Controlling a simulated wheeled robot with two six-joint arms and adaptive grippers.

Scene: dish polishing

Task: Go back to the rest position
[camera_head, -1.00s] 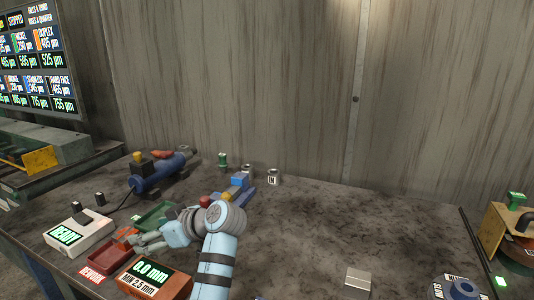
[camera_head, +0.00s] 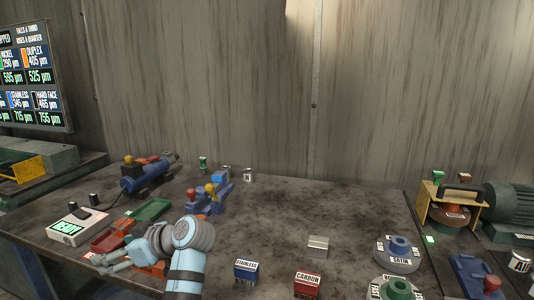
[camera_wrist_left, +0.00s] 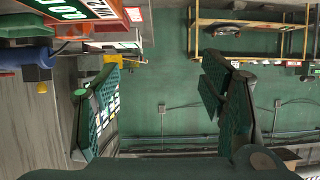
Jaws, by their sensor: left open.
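My left gripper (camera_head: 112,262) is at the lower left in the head view, above the front left part of the table (camera_head: 290,215). It is open. In the left wrist view its two fingers (camera_wrist_left: 165,105) stand wide apart with nothing between them, and a green wall shows behind. My light blue left arm link (camera_head: 188,262) rises from the bottom edge of the head view. My right gripper is not in view.
A red tray (camera_head: 106,241), a green tray (camera_head: 150,208) and a white box with a green display (camera_head: 82,225) are close to the left gripper. Blue (camera_head: 246,271) and red (camera_head: 307,284) labelled blocks stand at the front. Discs (camera_head: 398,254) lie farther right. The table middle is mostly clear.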

